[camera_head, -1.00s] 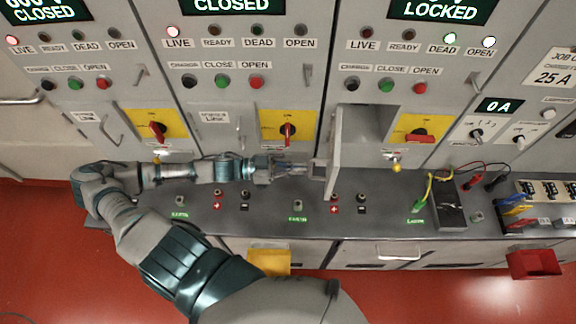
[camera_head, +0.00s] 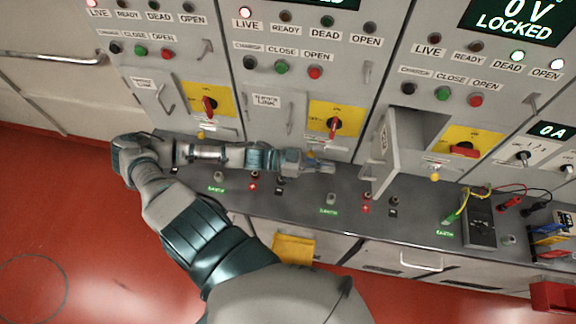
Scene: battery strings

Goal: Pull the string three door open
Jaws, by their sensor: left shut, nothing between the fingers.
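The string three door (camera_head: 388,160) stands swung well open from its cabinet, edge toward me, with its handle (camera_head: 374,168) on the left side. Behind it the compartment (camera_head: 420,130) shows as a dark, open recess. String three's panel reads 0 V LOCKED, with its dead and open lamps lit. My left gripper (camera_head: 328,167) is shut and empty, a little to the left of the door handle and apart from it, above the grey ledge. My right gripper is out of view.
The string one door (camera_head: 152,97) and string two door (camera_head: 275,112) are closed. The grey ledge (camera_head: 300,200) carries terminals, a meter (camera_head: 480,222) and coloured leads. A yellow box (camera_head: 293,248) and a red bin (camera_head: 553,297) are at the front. Red floor lies free at left.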

